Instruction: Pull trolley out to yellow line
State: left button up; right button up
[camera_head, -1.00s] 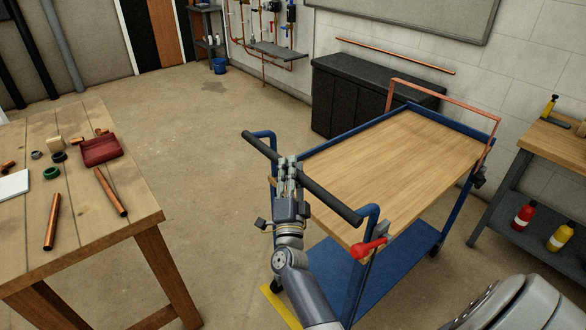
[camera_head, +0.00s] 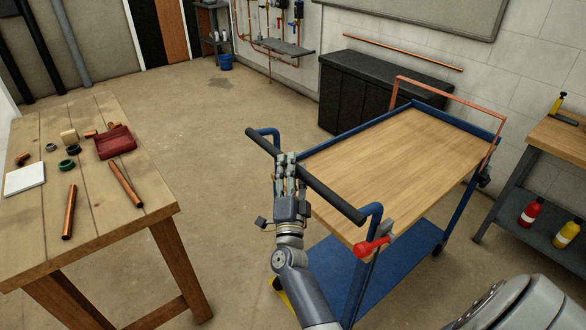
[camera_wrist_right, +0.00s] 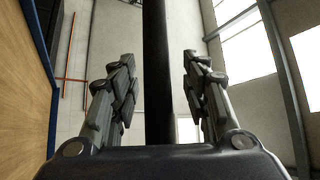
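The trolley (camera_head: 420,160) has a wooden top, blue frame and a dark handle bar (camera_head: 335,200) at its near end. A red lever (camera_head: 371,246) sits at the handle's right post. My right gripper (camera_head: 287,160) is at the middle of the bar. In the right wrist view the bar (camera_wrist_right: 157,70) runs between the two fingers (camera_wrist_right: 158,85), which stand apart with a gap visible on each side. A yellow patch on the floor (camera_head: 284,294), likely the line, shows beside my right arm and is mostly hidden. My left gripper is not in view.
A wooden table (camera_head: 95,215) with pipes and fittings stands at the left. A dark cabinet (camera_head: 345,95) stands by the wall behind the trolley. A bench (camera_head: 530,190) with bottles stands at the right. Floor is clear between table and trolley.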

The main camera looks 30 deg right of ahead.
jog(key=v, duration=0.7)
jog(key=shift+s, duration=0.15)
jog(key=shift+a+f, duration=0.1)
dwell(0.4)
